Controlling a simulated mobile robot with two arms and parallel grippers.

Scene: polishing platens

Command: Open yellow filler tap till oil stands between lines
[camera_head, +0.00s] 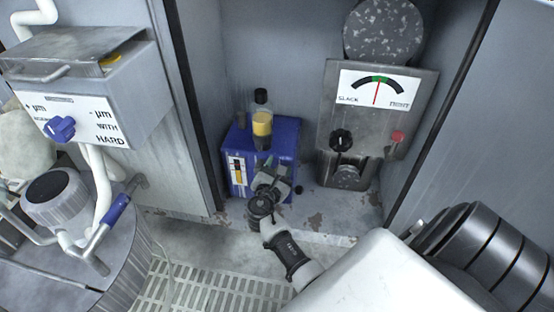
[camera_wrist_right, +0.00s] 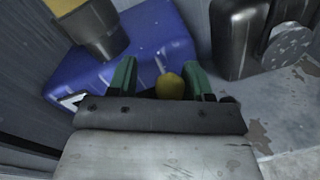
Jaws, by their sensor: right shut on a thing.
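The blue oil unit (camera_head: 285,140) stands on the cabinet floor; its top also shows in the right wrist view (camera_wrist_right: 160,32). A bottle with amber oil (camera_head: 262,124) stands on top. The level gauge (camera_head: 237,171), a white plate with a narrow red, yellow and dark window, is on the front left; the oil level against its lines is too small to read. My right gripper (camera_head: 272,180) is at the unit's front. In the right wrist view its green fingers (camera_wrist_right: 160,82) are shut on the round yellow filler tap (camera_wrist_right: 170,86). The gripper hides the tap in the head view. My left gripper is not in view.
A grey panel with a slack/tight dial (camera_head: 374,92), black knob (camera_head: 341,140) and red button (camera_head: 397,137) stands right of the unit. Cabinet walls close in both sides. At left are a box with a blue knob (camera_head: 62,129) and a blue-handled lever (camera_head: 117,209).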

